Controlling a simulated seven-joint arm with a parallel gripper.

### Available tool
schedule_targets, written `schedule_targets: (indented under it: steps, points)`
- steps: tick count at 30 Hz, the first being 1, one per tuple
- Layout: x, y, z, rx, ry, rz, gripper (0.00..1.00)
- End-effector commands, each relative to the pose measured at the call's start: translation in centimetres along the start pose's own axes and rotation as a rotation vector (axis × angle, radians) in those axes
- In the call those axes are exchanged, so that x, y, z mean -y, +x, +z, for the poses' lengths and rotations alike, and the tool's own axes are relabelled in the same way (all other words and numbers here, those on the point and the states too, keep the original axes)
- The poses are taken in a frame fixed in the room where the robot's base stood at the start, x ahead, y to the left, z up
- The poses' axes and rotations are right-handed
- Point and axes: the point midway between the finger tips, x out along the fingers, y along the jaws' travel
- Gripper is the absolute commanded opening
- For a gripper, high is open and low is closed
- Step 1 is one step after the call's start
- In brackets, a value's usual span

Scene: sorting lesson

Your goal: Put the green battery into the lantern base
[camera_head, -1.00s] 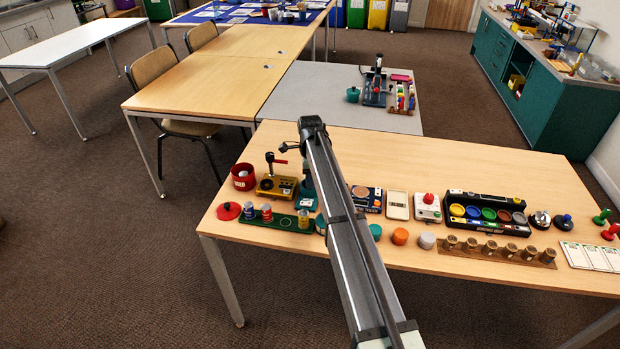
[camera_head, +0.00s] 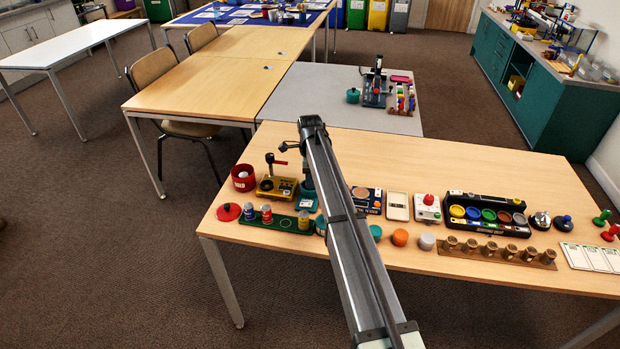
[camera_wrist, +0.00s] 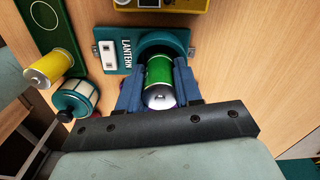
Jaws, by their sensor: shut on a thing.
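The green battery (camera_wrist: 159,72) is between the fingers of my gripper (camera_wrist: 160,88), which is shut on it. Its silver end faces the wrist camera. The teal lantern base (camera_wrist: 110,58), marked LANTERN, lies right beyond the fingers. The battery's far end overlaps the base's dark round opening; I cannot tell how deep it sits. In the head view the lantern base (camera_head: 306,203) stands under my gripper, and my arm hides the battery.
A teal and white lantern piece (camera_wrist: 76,98) stands left of the fingers, near a yellow battery (camera_wrist: 52,69) and the green rack (camera_wrist: 38,20). A yellow device (camera_head: 277,188) and red pot (camera_head: 243,177) stand left of the base. Free table lies behind (camera_head: 410,160).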

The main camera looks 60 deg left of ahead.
Motion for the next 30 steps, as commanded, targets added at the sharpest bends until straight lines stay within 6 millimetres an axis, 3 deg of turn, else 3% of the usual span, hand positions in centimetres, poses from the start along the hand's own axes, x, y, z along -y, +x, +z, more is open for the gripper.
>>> schedule_targets:
  steps: [30]
  points:
    - [-0.1,2.1,0.0,-0.001,0.0,0.003,0.0]
